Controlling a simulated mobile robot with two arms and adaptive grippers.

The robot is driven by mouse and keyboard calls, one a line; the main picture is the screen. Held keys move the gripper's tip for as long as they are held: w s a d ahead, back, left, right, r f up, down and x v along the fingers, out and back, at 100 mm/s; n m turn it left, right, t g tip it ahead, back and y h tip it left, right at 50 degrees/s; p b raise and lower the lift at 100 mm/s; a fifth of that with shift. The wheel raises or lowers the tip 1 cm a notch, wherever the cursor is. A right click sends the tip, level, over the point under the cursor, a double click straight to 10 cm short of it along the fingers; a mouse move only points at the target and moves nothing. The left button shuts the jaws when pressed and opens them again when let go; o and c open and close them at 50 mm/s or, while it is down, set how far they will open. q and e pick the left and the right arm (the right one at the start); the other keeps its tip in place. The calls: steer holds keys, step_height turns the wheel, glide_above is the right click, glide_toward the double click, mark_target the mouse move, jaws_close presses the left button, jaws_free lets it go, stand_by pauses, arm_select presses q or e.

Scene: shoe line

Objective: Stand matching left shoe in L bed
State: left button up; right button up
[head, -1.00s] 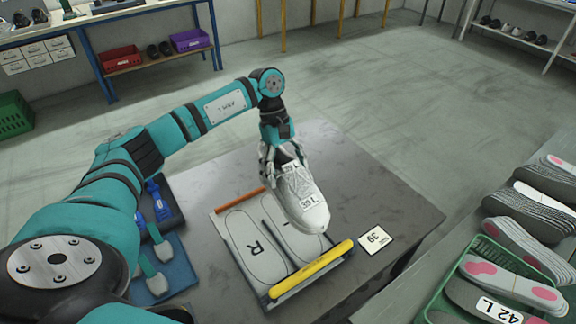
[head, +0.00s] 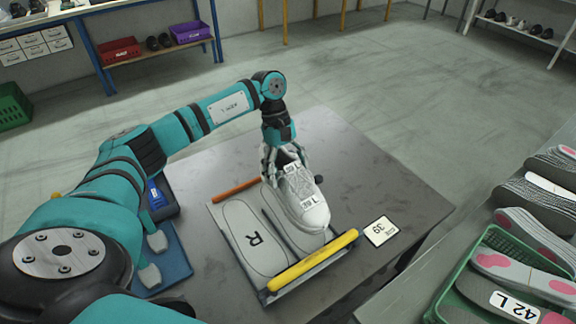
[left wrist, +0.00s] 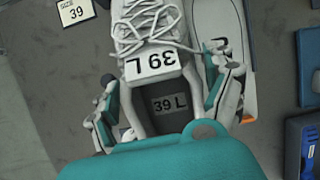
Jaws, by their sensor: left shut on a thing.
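A white laced shoe (head: 303,208) marked 39 L hangs toe toward me over the L bed (head: 282,232) of a two-bed board. It covers most of that bed, including its letter. I cannot tell whether the sole touches. The R bed (head: 256,250) beside it is empty. My left gripper (head: 287,163) is shut on the shoe's heel end. In the left wrist view the shoe (left wrist: 150,30) shows its tongue tag and a 39 L label inside, between the fingers (left wrist: 163,95). My right gripper is not in view.
A yellow bar (head: 312,262) runs along the board's near edge and an orange bar (head: 236,190) at its far edge. A size 39 card (head: 380,231) lies to the right. A green crate (head: 470,262) of insoles stands at far right. The table (head: 375,180) is clear behind the card.

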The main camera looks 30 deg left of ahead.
arm_select(q)
step_height(320, 180, down, 2)
steer(key=shift+f+b, duration=0.1)
steer(key=shift+b, duration=0.35)
step_height(320, 180, down, 2)
steer(key=shift+f+b, duration=0.1)
steer(key=shift+b, duration=0.35)
step_height(320, 180, down, 3)
steer(key=b, duration=0.3)
steer(key=shift+f+b, duration=0.2)
steer(key=shift+b, duration=0.15)
steer(key=o, duration=1.5)
